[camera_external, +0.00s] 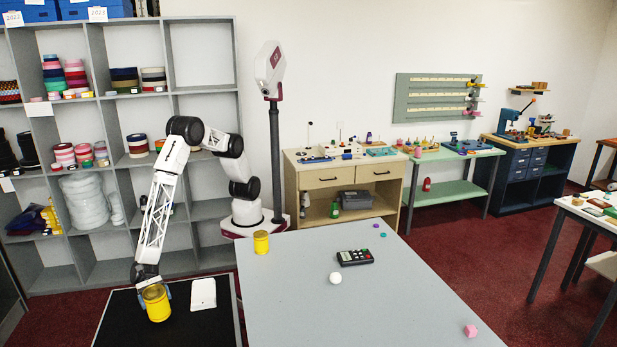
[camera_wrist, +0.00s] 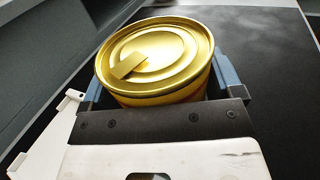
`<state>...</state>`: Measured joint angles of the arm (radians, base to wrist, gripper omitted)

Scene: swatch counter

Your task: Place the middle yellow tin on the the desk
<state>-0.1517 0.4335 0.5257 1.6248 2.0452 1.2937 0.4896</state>
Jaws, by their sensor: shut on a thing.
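A yellow tin (camera_external: 156,303) is at my gripper (camera_external: 153,291), over the black-topped surface at the lower left of the external view. In the wrist view the tin (camera_wrist: 155,58) shows its gold lid with a pull tab, and the blue fingers of my gripper (camera_wrist: 158,85) are shut on its two sides. I cannot tell whether its base touches the black surface. Another yellow tin (camera_external: 261,242) stands upright on the grey desk (camera_external: 300,300), near its back left corner. No third yellow tin is visible.
A white object (camera_external: 203,294) lies on the black surface (camera_external: 120,325), right of the held tin. The desk carries a dark calculator-like device (camera_external: 354,257), a white ball (camera_external: 335,278), a pink block (camera_external: 470,330) and small discs (camera_external: 380,234). The desk's front left area is clear.

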